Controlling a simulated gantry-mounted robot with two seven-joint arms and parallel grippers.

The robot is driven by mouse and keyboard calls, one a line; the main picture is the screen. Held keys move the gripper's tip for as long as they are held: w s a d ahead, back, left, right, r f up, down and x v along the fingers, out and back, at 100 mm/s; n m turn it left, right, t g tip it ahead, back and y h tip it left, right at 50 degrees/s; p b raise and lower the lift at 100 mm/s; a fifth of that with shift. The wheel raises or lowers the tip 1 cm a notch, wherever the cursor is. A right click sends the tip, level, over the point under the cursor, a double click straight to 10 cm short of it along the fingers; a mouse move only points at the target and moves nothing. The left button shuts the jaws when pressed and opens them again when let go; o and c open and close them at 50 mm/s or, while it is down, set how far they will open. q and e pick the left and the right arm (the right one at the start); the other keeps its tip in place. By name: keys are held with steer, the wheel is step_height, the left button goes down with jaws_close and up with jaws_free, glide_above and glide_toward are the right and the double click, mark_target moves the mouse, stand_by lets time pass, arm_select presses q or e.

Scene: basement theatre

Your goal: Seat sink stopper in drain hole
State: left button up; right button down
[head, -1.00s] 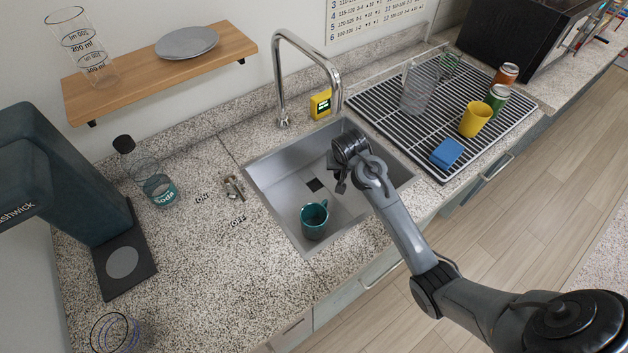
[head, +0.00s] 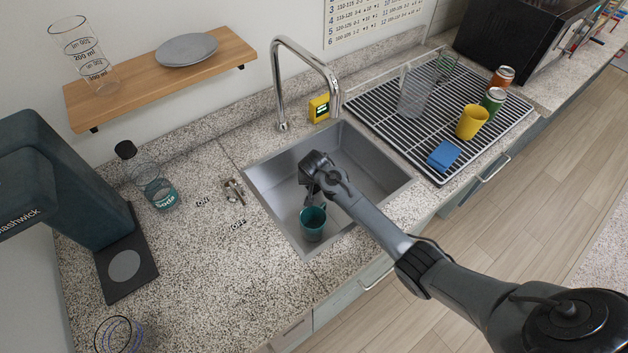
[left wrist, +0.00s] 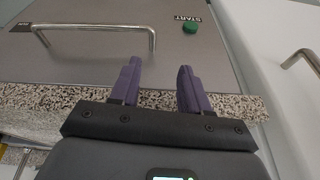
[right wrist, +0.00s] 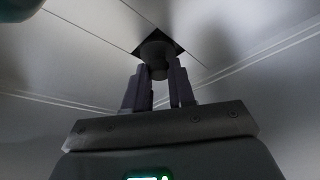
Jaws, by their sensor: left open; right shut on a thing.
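My right gripper (right wrist: 158,72) is shut on a small dark round stopper (right wrist: 156,49). It is low inside the metal sink (head: 362,155), left of the sink's middle and just behind the teal mug. In the right wrist view the stopper overlaps the dark square drain hole (right wrist: 177,44). I cannot tell whether it is above the hole or partly in it. In the head view my right gripper (head: 309,190) hides the drain and the stopper. My left gripper (left wrist: 160,66) is open and empty, facing a grey panel with a handle; it is outside the head view.
A teal mug (head: 313,224) stands in the sink close to my right gripper. The faucet (head: 277,85) arches over the sink's back. A drying rack (head: 412,130) with a blue sponge (head: 443,155), a yellow cup (head: 472,122) and cans is on the right.

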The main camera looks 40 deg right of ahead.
steer(key=shift+f, duration=0.25)
steer(key=c, duration=1)
jaws_free()
steer(key=shift+o, duration=0.3)
steer(key=shift+s+a+r, duration=0.1)
steer(key=shift+r, duration=0.45)
steer(key=v, duration=1.1)
